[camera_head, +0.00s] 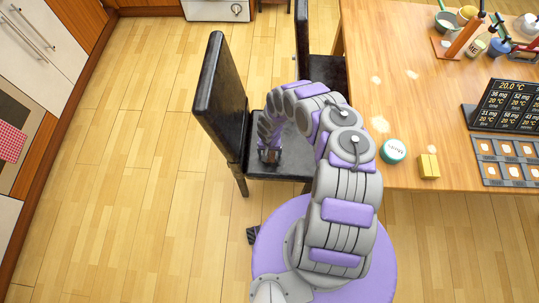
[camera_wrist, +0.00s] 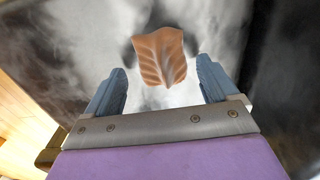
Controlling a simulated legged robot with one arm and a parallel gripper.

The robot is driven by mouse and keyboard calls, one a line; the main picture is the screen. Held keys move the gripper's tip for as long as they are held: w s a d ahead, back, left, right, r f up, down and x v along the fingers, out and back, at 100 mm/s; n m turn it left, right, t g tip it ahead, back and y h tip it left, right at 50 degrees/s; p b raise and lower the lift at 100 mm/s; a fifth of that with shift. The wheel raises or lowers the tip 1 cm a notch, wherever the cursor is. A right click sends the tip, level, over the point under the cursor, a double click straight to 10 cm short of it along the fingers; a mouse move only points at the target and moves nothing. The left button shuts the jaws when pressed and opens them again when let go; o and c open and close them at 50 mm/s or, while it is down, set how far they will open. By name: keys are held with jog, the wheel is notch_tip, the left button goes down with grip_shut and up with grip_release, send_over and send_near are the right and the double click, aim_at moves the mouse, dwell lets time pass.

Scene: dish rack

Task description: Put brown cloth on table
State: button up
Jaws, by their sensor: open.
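The brown cloth (camera_wrist: 160,55) shows in the wrist view as a small, creased orange-brown piece on a dark, shiny surface. It lies between and just beyond the two blue-grey fingers of my gripper (camera_wrist: 160,80), which are apart and do not close on it. In the head view my gripper (camera_head: 270,150) is low over the black chair's seat (camera_head: 292,160), and the cloth is mostly hidden there by my arm. The wooden table (camera_head: 385,85) is to the right of the chair, with its left part largely bare.
A round teal tin (camera_head: 393,151) and a yellow block (camera_head: 428,165) sit near the table's front edge. A dark display (camera_head: 505,105) and a grey tray (camera_head: 508,172) are further right. The black chair back (camera_head: 220,100) rises left of my gripper. A second chair (camera_head: 320,70) stands behind.

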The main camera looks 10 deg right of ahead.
jog(key=shift+w+f, duration=0.1)
jog(key=shift+f, duration=0.35)
jog(key=shift+a+f, duration=0.1)
jog(key=shift+a, duration=0.2)
jog(key=shift+c, duration=0.2)
jog(key=shift+d, duration=0.2)
jog(key=c, duration=0.6)
jog(key=shift+a, duration=0.15)
jog(key=c, duration=0.6)
